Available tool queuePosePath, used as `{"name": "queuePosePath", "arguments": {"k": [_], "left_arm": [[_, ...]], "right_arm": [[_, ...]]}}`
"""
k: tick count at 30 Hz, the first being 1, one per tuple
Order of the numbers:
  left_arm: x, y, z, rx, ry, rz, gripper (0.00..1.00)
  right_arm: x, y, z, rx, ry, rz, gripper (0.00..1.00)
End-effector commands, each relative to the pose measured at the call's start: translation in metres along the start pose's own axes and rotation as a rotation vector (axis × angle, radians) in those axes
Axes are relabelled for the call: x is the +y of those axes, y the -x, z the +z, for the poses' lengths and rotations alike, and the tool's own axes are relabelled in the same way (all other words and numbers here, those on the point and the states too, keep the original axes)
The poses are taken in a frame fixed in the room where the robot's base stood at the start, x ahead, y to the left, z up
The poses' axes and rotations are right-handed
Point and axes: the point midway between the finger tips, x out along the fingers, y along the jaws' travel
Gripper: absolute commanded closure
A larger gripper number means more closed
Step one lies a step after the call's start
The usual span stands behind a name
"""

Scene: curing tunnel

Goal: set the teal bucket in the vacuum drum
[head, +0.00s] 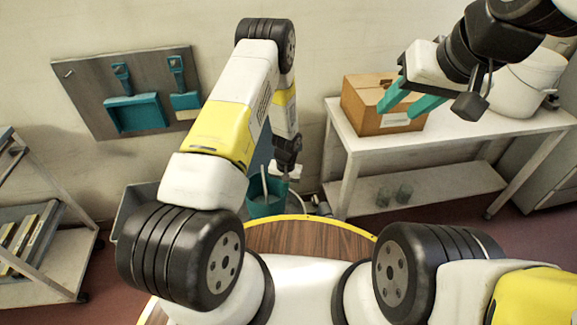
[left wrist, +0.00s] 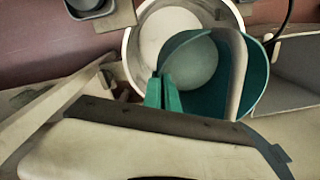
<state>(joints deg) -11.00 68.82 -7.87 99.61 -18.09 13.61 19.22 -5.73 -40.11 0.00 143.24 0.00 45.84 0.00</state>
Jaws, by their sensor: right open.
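The teal bucket (head: 265,208), with a pale handle, shows low behind the table in the head view. My left gripper (head: 284,177) is at its rim. In the left wrist view my teal fingers (left wrist: 162,95) are shut on the left rim of the bucket (left wrist: 254,80). The round, pale vacuum drum (left wrist: 136,45) shows behind and below the bucket, which overlaps its opening and sticks out to the right. I cannot tell how deep the bucket is. The drum is mostly hidden in the head view. My right gripper (head: 405,103) is open and empty, in front of the cardboard box.
A white bench (head: 465,128) carries a cardboard box (head: 372,118) and white tubs (head: 530,82). A grey bin (head: 134,208) stands left of the bucket. A tool board (head: 88,75) hangs on the wall. A round wooden table (head: 310,238) lies close in front of me.

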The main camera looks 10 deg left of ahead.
Motion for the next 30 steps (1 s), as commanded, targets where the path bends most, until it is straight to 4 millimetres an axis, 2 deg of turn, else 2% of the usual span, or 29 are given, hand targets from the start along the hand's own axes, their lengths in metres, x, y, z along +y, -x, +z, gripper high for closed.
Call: {"name": "queuePosePath", "arguments": {"k": [5, 30], "left_arm": [[0.000, -0.003, 0.000, 0.000, 0.000, 0.000, 1.00], [0.002, -0.045, 0.000, 0.000, 0.001, 0.000, 1.00]], "right_arm": [[0.000, 0.000, 0.000, 0.000, 0.000, 0.000, 0.58], [0.000, 0.000, 0.000, 0.000, 0.000, 0.000, 0.58]]}}
